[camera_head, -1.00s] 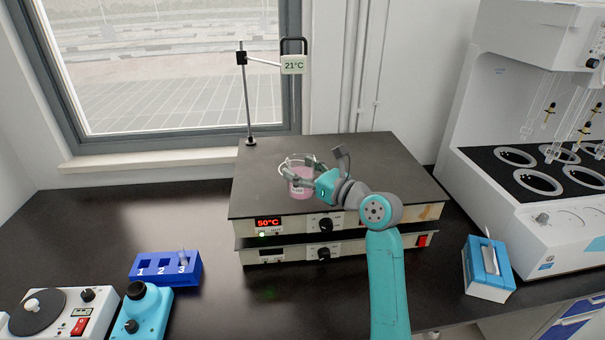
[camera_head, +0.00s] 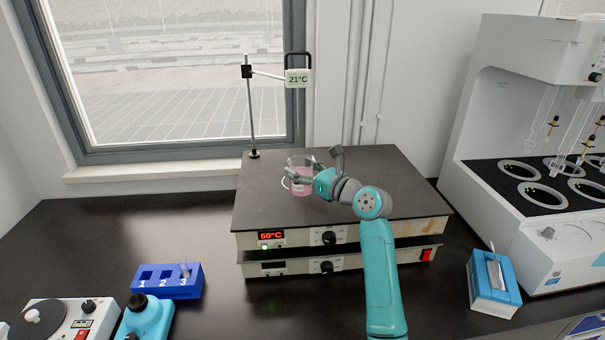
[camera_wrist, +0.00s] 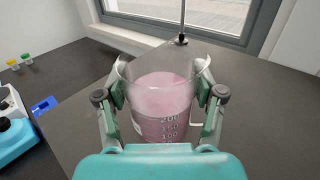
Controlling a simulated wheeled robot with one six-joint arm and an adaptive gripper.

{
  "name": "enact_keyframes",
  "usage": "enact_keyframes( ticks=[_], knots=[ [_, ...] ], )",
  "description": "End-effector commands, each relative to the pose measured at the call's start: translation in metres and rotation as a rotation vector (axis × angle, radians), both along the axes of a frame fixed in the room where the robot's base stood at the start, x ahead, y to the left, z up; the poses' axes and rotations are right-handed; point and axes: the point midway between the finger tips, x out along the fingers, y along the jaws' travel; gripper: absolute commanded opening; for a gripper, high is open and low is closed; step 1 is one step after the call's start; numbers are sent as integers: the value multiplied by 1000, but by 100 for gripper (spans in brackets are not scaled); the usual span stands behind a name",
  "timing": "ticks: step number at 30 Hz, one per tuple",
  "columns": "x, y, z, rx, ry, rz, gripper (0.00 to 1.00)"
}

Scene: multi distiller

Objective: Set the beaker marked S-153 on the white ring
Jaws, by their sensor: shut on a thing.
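A clear beaker (camera_head: 302,186) of pink liquid is over the dark top of the hot plate, roughly upright. Its small white label is too small to read. My gripper (camera_head: 306,176) is shut on the beaker, with a finger on each side of it. The wrist view shows the beaker (camera_wrist: 162,100) between both fingers, with its printed volume scale facing me. Part of the white ring (camera_head: 285,184) shows as a thin arc at the beaker's left; the rest is hidden. I cannot tell whether the beaker's base touches the surface.
The hot plate (camera_head: 262,212) reads 50°C. A stand with a 21°C sign (camera_head: 298,78) rises at its back left. A blue numbered rack (camera_head: 150,284) is front left, a blue-white box (camera_head: 493,283) front right, and a large white apparatus (camera_head: 520,60) at right.

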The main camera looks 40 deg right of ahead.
Motion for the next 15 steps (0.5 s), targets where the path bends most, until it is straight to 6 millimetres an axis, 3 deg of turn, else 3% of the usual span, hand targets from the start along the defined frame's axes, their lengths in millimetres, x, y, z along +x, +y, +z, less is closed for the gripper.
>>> enact_keyframes(
  ticks=[15],
  knots=[
    [33,-22,0,-1,-2,0,20]
  ],
)
